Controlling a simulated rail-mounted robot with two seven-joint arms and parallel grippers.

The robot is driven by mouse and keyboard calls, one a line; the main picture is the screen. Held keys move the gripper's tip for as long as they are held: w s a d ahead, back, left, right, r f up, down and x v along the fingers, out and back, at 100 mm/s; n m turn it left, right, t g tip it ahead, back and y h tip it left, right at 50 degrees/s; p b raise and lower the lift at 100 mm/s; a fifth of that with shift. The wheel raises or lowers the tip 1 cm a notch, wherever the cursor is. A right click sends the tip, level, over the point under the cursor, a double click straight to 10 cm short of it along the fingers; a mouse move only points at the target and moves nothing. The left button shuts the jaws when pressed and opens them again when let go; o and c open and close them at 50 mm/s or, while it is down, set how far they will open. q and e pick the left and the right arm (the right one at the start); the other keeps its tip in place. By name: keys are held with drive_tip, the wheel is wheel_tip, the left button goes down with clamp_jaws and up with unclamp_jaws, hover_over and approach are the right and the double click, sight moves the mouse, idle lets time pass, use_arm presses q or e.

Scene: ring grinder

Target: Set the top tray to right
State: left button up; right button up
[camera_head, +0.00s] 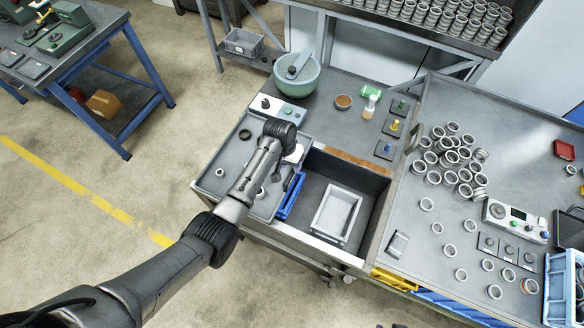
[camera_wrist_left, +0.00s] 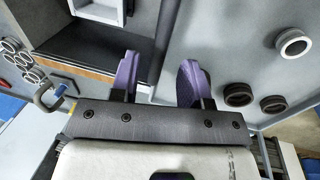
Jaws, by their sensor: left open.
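The top tray (camera_head: 212,182) is a shallow grey tray at the left of the workstation, beside an open compartment (camera_head: 318,174). A few dark and pale rings lie in it. My left gripper (camera_head: 285,180) points down at the tray's right side, partly hidden by its own wrist. In the left wrist view, the open gripper (camera_wrist_left: 158,80) has its purple fingers apart, one on each side of the tray's edge wall. The tray floor (camera_wrist_left: 235,55) shows on the right there, the compartment on the left. Contact with the wall cannot be told. My right gripper is not in view.
A white box (camera_head: 338,214) and a blue bin (camera_head: 290,196) sit in the compartment. A green bowl (camera_head: 297,75) and a white control box (camera_head: 278,110) stand behind the tray. The right-hand table (camera_head: 412,215) holds several metal rings.

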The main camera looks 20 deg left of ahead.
use_arm(q)
drive_tip(key=shift+d+f, duration=0.15)
drive_tip(key=shift+f, duration=0.5)
drive_tip(key=shift+d+f, duration=0.15)
drive_tip(key=shift+f, duration=0.5)
clamp_jaws()
